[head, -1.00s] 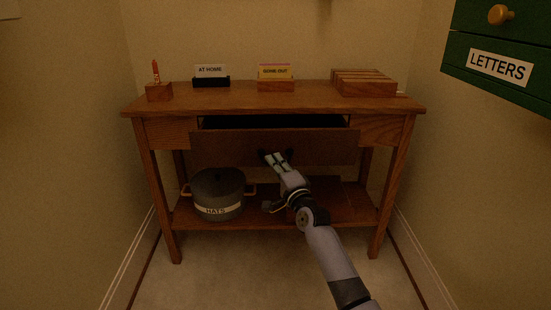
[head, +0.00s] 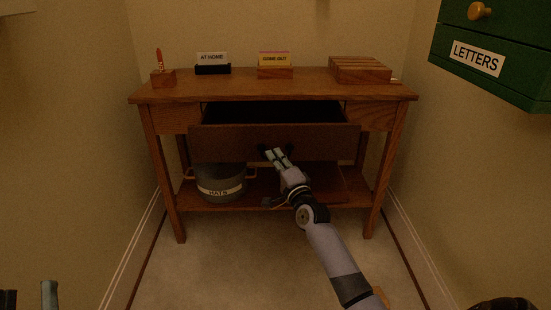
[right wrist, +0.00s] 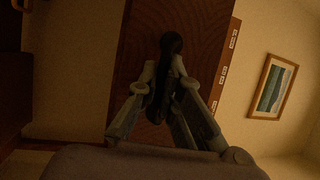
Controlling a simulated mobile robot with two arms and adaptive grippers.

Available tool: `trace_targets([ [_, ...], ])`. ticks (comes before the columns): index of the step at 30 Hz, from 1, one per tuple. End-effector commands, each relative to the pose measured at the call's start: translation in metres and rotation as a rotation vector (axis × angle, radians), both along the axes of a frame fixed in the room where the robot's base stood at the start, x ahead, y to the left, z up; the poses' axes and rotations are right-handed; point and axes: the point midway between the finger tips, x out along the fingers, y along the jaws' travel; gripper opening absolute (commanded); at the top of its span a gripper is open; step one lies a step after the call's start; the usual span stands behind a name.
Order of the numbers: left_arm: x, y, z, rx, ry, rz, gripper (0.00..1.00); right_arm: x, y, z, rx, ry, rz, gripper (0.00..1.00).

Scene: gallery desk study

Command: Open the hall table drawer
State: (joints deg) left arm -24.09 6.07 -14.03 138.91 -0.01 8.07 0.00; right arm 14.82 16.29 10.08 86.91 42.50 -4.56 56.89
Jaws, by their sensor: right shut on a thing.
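The wooden hall table (head: 190,95) stands against the back wall. Its drawer (head: 215,138) is pulled out, with a dark gap showing its inside behind the front panel. My right gripper (head: 275,155) is shut on the dark handle (head: 263,152) at the middle of the drawer front. In the right wrist view the fingers (right wrist: 165,75) close around the black handle (right wrist: 172,45) against the brown panel. Part of what seems to be my left gripper (head: 48,294) shows at the lower left edge; its jaws are not clear.
On the tabletop are a red lipstick-like item on a block (head: 162,78), an AT HOME card holder (head: 212,69), a GONE OUT card holder (head: 275,72) and a slotted wooden rack (head: 360,75). A HATS pot (head: 220,180) sits on the lower shelf. A green LETTERS cabinet (head: 515,75) juts in at right.

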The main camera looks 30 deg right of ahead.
Motion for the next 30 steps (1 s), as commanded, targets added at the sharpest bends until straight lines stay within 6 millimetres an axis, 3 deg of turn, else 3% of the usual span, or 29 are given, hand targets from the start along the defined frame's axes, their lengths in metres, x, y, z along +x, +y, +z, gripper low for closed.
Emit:
trace_targets([
  [3,0.000,0.000,0.000,0.000,-0.001,0.000,0.40,0.000,0.000,-0.001,-0.002,0.003,0.000,0.00],
  [4,0.000,0.000,0.000,0.000,-0.001,0.000,0.40,0.000,0.000,-0.002,-0.002,0.003,0.000,0.09],
  [13,0.000,0.000,0.000,0.000,-0.001,0.000,0.40,0.000,0.000,-0.001,0.000,0.002,0.000,0.28],
  [23,0.000,0.000,0.001,0.000,-0.002,-0.001,0.40,-0.003,0.001,-0.001,0.000,0.001,0.000,0.28],
  [30,0.000,0.000,0.000,0.000,-0.002,-0.001,0.40,-0.037,0.006,-0.009,0.001,0.004,0.001,0.28],
])
